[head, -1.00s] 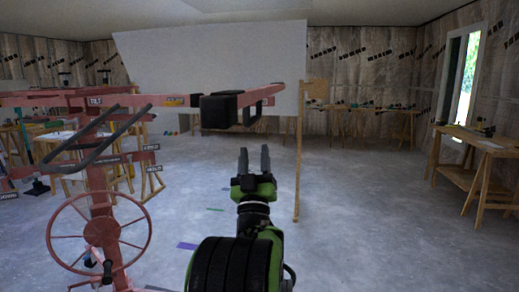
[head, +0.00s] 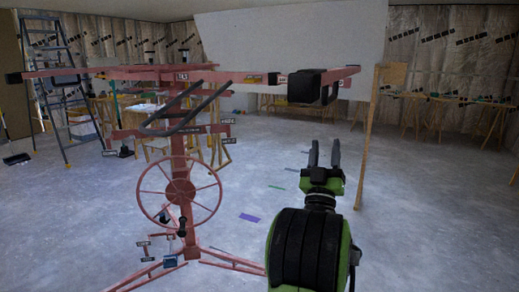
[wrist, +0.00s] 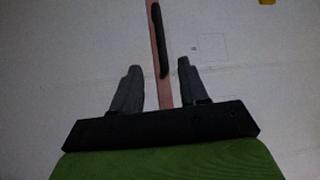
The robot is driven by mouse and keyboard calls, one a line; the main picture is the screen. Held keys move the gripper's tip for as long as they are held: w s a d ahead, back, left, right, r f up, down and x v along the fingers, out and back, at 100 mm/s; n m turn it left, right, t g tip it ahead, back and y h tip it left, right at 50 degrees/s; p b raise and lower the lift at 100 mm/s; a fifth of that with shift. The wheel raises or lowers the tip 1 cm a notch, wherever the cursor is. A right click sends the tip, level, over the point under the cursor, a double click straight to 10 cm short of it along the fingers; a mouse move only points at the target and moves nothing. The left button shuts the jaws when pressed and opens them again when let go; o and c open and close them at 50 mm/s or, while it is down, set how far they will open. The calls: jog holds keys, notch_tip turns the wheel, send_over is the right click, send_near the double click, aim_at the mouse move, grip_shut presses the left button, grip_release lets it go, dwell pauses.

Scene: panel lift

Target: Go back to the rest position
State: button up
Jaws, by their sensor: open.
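My gripper (head: 324,155) is open and empty, raised in front of my green and black arm in the head view. In the wrist view its two grey fingers (wrist: 160,90) stand apart. The red panel lift (head: 182,195) with its spoked wheel stands to the left of my gripper. One red arm of the lift, with a black block (head: 306,86), reaches across above and behind the fingertips. A black handle (wrist: 160,40) on a red bar shows beyond the fingers in the wrist view. The white panel (head: 290,45) rests at the lift's top.
A wooden post (head: 369,135) stands right of my gripper. A stepladder (head: 55,85) is at the far left. Workbenches (head: 440,100) line the back wall. Coloured strips such as a purple one (head: 249,217) lie on the floor. The floor at right is mostly clear.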

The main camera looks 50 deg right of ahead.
jog(key=w+a+f+n+t+y, duration=0.2)
jog(key=w+a+n+t+y, duration=0.1)
jog(key=w+a+y, duration=0.5)
jog(key=w+a+f+n+t+y, duration=0.25)
jog(key=w+a+y, duration=0.35)
jog(key=w+a, duration=0.35)
jog(key=s+a+f+n+g+y, duration=0.1)
jog(key=a+f+n+y, duration=0.35)
jog(key=a, duration=0.85)
jog(key=s+a+f+g+y, duration=0.35)
jog(key=s+a+f, duration=0.25)
jog(key=s+a, duration=0.3)
jog(key=s+a+f+g+y, duration=0.3)
jog(key=s+a+f+g, duration=0.3)
jog(key=s, duration=0.4)
notch_tip(320, 180, up, 17)
jog(key=t+p, duration=0.1)
jog(key=p, duration=1.6)
jog(key=shift+a+n+p, duration=0.25)
jog(key=shift+n+p, duration=0.05)
jog(key=shift+p, duration=0.05)
jog(key=shift+w, duration=0.15)
